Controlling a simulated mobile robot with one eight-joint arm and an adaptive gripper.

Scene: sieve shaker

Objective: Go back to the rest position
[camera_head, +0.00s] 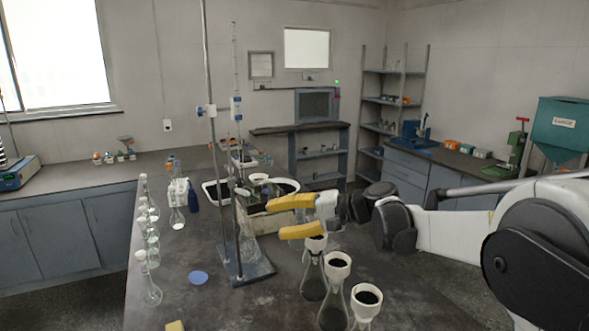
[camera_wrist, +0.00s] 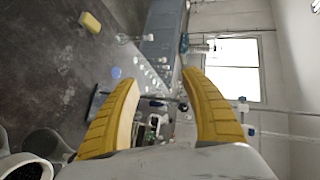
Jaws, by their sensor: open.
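My gripper (camera_head: 283,217) is open, its two yellow fingers apart with nothing between them. In the head view it hangs over the dark bench, pointing left, just above and behind the flasks with white, dark-filled funnels (camera_head: 338,265). In the wrist view the yellow fingers (camera_wrist: 163,95) curve up on both sides of an empty gap. A burette stand (camera_head: 248,272) with tall rods stands just left of the fingertips. My white arm reaches in from the right. No sieve shaker can be made out for certain.
Several glass flasks (camera_head: 151,290) line the bench's left edge. A blue disc (camera_head: 198,277) and a yellow block (camera_head: 174,326) lie near the front. Trays (camera_head: 215,193) stand behind the stand. A green hopper (camera_head: 559,126) is at the far right.

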